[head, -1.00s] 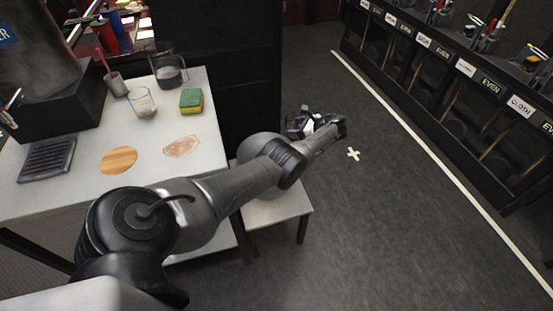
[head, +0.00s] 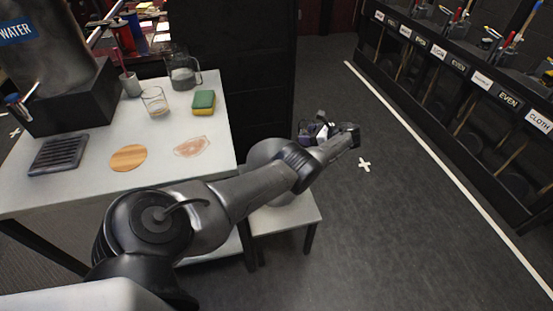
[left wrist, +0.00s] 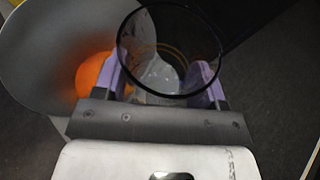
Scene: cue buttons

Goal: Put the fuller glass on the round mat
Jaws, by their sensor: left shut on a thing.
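A round wooden mat (head: 128,158) lies bare on the front of the white table. A glass with a little liquid low in it (head: 155,108) stands on the table behind the mat. My left gripper (head: 322,132) is out to the right of the table, above the floor side of a low white stand. In the left wrist view my left gripper (left wrist: 168,78) has its purple fingers shut on a clear glass (left wrist: 165,70), seen from above through its dark rim. How much liquid this glass holds I cannot tell. My right gripper is not in view.
On the table are a jug (head: 183,76), a green-yellow sponge (head: 204,102), a cup (head: 130,86), a dark grille (head: 58,155) and a flat pinkish patch (head: 192,147). An orange object (left wrist: 93,75) shows on a grey surface beside my gripper. Open floor lies right.

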